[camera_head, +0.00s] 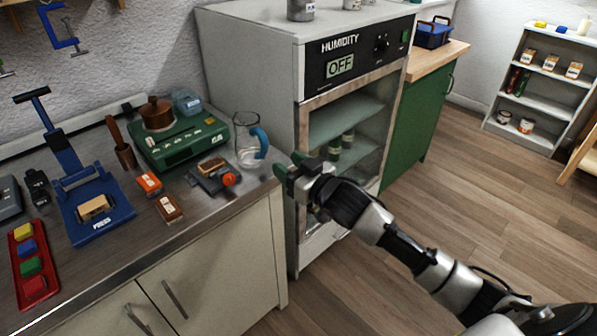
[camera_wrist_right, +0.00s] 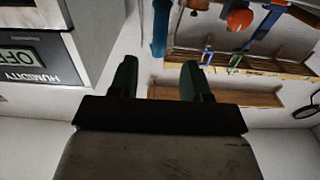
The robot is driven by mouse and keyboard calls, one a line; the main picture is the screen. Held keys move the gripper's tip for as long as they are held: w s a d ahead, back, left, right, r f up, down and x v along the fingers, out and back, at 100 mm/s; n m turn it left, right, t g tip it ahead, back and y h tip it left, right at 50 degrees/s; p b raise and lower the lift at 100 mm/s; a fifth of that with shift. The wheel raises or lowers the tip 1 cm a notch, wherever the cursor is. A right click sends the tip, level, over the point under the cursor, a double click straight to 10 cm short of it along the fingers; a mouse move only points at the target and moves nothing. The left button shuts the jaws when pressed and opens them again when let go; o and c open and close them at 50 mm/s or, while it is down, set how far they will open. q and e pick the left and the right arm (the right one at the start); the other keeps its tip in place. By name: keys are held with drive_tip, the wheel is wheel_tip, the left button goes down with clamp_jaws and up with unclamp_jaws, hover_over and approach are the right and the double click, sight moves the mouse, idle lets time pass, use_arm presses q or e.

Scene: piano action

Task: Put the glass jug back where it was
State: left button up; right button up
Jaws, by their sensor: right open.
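The clear glass jug (camera_head: 245,150) with a blue handle (camera_head: 260,143) stands upright near the right end of the metal worktop (camera_head: 215,215) in the head view. Its handle faces right, toward my right gripper. My right gripper (camera_head: 288,165) is open and empty, just right of the jug by the worktop's end, apart from the handle in the head view. In the right wrist view the open fingers (camera_wrist_right: 158,75) have nothing between them. A blue strip that looks like the handle (camera_wrist_right: 160,28) shows beyond them. My left gripper is not in view.
A green machine (camera_head: 180,145) with a copper pot stands left of the jug. A small dark tool with an orange knob (camera_head: 229,179) lies in front of it. The humidity cabinet (camera_head: 255,70) rises close behind and right. Orange and brown blocks (camera_head: 168,208) lie further left.

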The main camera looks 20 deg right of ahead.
drive_tip(key=shift+v, duration=1.6)
drive_tip(key=s+d+f+m+g+h, duration=0.1)
drive_tip(key=d+f+g+h, duration=0.15)
drive_tip(key=f, duration=1.05)
drive_tip(key=s+d+f+m+g+h, duration=0.1)
drive_tip(key=s+d+f+g+h, duration=0.15)
drive_tip(key=f, duration=1.05)
drive_tip(key=s+d+f+g, duration=0.1)
drive_tip(key=s+f, duration=0.4)
drive_tip(key=f, duration=0.2)
drive_tip(key=s+d+f+g, duration=0.15)
drive_tip(key=s+f, duration=0.25)
drive_tip(key=f, duration=0.4)
drive_tip(key=s+a+f+g, duration=0.2)
drive_tip(key=s+f, duration=0.4)
drive_tip(key=s, duration=0.5)
drive_tip(key=s+a+f+g, duration=0.2)
drive_tip(key=s+f, duration=0.3)
drive_tip(key=s, duration=0.7)
drive_tip(key=s+a+f+g+h, duration=0.1)
drive_tip(key=s+f+g, duration=0.3)
drive_tip(key=s, duration=0.8)
wheel_tip(320, 180, down, 3)
drive_tip(key=shift+s+a+r, duration=0.1)
drive_tip(key=shift+s+a, duration=0.1)
drive_tip(key=shift+a, duration=0.6)
